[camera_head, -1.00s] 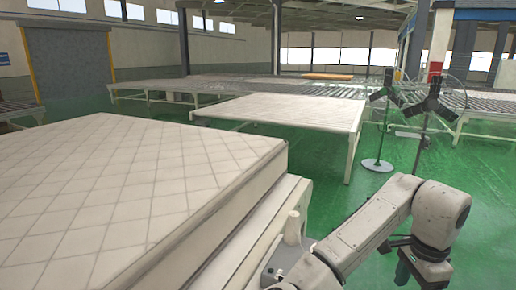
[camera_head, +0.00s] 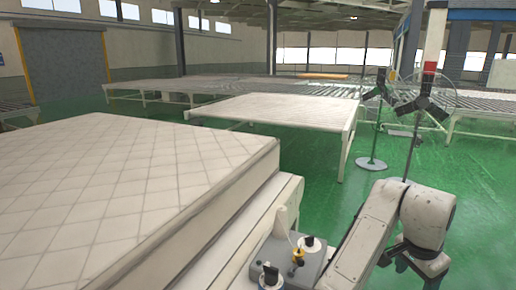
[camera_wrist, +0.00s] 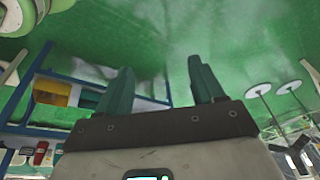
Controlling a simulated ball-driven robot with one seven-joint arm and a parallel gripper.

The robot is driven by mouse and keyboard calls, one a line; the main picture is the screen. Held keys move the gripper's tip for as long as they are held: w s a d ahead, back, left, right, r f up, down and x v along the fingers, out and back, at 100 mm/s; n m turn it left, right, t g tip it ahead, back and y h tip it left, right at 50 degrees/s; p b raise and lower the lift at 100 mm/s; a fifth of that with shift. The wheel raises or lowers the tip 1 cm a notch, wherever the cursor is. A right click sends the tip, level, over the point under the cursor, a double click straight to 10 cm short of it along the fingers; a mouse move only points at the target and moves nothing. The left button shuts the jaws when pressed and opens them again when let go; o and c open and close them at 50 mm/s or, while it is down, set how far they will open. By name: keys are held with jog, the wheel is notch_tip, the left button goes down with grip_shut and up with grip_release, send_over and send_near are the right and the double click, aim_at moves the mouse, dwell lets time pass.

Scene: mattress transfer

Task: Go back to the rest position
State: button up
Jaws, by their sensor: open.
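My gripper (camera_wrist: 161,76) shows in the wrist view with its two dark green fingers apart and nothing between them. The green floor (camera_wrist: 200,30) lies beyond the fingers. In the head view my arm is bent at the lower right, and the gripper end hangs low near the bottom edge, partly hidden. A white quilted mattress (camera_head: 120,190) lies on a pale support (camera_head: 250,225) at the left. My arm is to the right of it and apart from it.
A low pale table (camera_head: 285,110) stands in the middle, with long roller conveyors (camera_head: 170,88) behind it. Two dark fans on stands (camera_head: 374,125) stand beyond my arm. Green floor (camera_head: 330,200) is open between the mattress and the fans.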

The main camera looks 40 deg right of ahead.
jog(key=w+a+f+n+t+h, duration=0.2)
jog(key=w+a+f+n, duration=0.4)
jog(key=a+f+n, duration=0.6)
jog(key=s+a+f+n+y, duration=0.2)
jog(key=s+a+f+n, duration=0.1)
jog(key=a, duration=0.5)
jog(key=s+a+f+n+y, duration=0.3)
jog(key=s+a+f+n, duration=0.1)
jog(key=a+f+n, duration=0.2)
jog(key=shift+a+f+n, duration=0.3)
jog(key=shift+a+n, duration=0.3)
jog(key=shift+a, duration=0.5)
jog(key=shift+c, duration=0.3)
